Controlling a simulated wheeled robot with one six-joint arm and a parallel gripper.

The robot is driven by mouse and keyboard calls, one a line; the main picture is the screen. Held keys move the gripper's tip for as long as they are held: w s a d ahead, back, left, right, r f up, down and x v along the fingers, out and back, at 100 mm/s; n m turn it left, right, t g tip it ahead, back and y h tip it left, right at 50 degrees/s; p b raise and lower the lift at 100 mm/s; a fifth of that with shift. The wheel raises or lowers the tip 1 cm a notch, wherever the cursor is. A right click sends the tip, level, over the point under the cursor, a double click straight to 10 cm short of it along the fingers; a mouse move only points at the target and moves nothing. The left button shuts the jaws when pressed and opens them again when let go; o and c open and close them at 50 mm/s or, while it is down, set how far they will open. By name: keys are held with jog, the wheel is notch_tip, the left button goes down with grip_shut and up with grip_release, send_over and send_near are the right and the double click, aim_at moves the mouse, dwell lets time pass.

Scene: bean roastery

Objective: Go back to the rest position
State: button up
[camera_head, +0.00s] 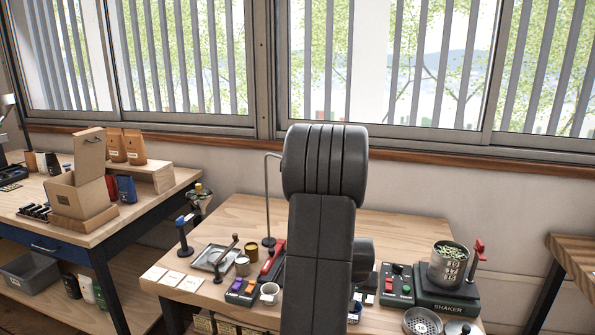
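My dark grey arm (320,230) stands upright in the middle of the head view, with a thick ribbed joint at its top. My gripper does not show, so I cannot see whether it holds anything. The arm hides the middle of the wooden worktable (235,212). No marker of a rest position shows.
On the worktable, a white mug (269,293), a metal tray (214,258) and a red-handled device (272,260) stand left of my arm. A side table (150,212) holds an open carton (78,193).

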jog(key=x, duration=0.3)
jog(key=shift+w+f, duration=0.1)
jog(key=shift+f, duration=0.1)
jog(key=shift+r, duration=0.1)
dwell(0.3)
